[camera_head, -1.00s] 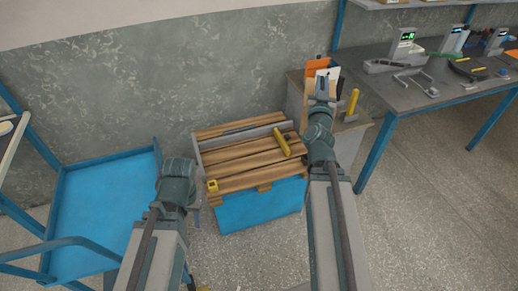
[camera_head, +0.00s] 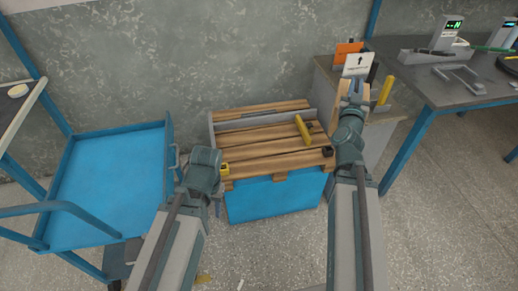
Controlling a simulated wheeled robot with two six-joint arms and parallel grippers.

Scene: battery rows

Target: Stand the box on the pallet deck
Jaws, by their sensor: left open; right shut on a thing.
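The pallet deck (camera_head: 262,148) is made of wooden slats and lies in the middle of the view, above a blue front panel. My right gripper (camera_head: 352,88) is at the cabinet, right of the deck, and is shut on a tan box (camera_head: 337,108). The box is largely hidden by the gripper and wrist; its base and exact tilt cannot be told. My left gripper (camera_head: 217,206) is open and empty near the deck's left front corner, partly hidden by its wrist.
A yellow bar (camera_head: 303,129) and a small yellow item (camera_head: 224,169) lie on the deck. A white arrow card (camera_head: 359,65), an orange item (camera_head: 347,50) and a yellow cylinder (camera_head: 385,91) stand at the cabinet. A blue cart (camera_head: 110,185) is left; a workbench (camera_head: 440,85) is right.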

